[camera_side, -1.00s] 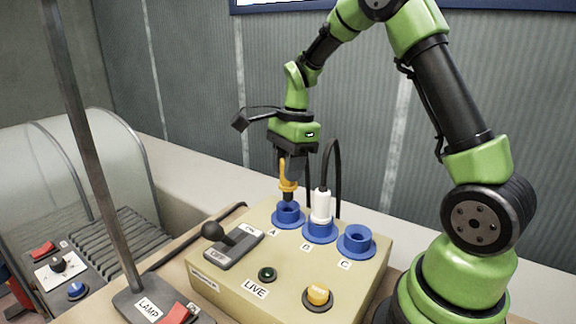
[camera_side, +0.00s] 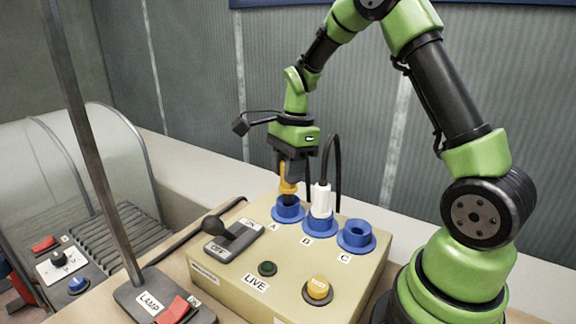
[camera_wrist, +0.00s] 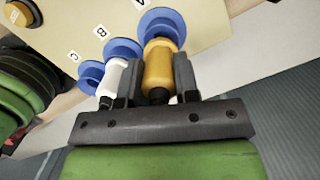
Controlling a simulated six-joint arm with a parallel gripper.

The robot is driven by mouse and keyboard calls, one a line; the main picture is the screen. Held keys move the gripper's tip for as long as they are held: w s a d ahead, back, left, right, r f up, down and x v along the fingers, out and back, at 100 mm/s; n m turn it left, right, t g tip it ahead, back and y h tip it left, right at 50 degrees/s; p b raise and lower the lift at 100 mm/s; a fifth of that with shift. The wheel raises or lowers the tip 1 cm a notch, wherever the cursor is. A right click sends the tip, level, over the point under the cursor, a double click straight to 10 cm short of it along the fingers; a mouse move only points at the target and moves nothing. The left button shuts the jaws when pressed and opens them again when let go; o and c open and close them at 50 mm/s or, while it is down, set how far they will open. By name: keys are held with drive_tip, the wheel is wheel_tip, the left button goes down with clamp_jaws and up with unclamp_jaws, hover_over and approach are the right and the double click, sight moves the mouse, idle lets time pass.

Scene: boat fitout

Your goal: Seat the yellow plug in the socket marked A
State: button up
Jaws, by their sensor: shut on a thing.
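The yellow plug (camera_side: 288,186) is upright, with its dark lower end at the mouth of the blue socket marked A (camera_side: 277,217), the leftmost of the three sockets. How deep it goes in cannot be told. My gripper (camera_side: 292,174) is shut on the plug from above. In the wrist view, the yellow plug (camera_wrist: 160,66) sits between the two dark fingers of my gripper (camera_wrist: 156,82), in line with the blue socket A (camera_wrist: 160,18). The plug's tip is hidden there by its body.
A white plug (camera_side: 321,199) with a black cable stands in socket B (camera_side: 319,227), close right of my gripper. Socket C (camera_side: 357,238) is empty. The beige box carries a switch lever (camera_side: 214,225), a dark green LIVE lamp (camera_side: 267,268) and a yellow button (camera_side: 318,289). A lamp post (camera_side: 97,170) stands left.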

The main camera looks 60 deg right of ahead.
drive_tip(key=shift+f, duration=1.2)
idle(0.3)
drive_tip(key=o, duration=1)
drive_tip(key=shift+o, duration=0.2)
wheel_tip(320, 180, up, 10)
drive_tip(key=d, duration=0.1)
drive_tip(key=shift+s+d, duration=0.2)
drive_tip(key=shift+s, duration=0.1)
drive_tip(key=shift+f, duration=0.1)
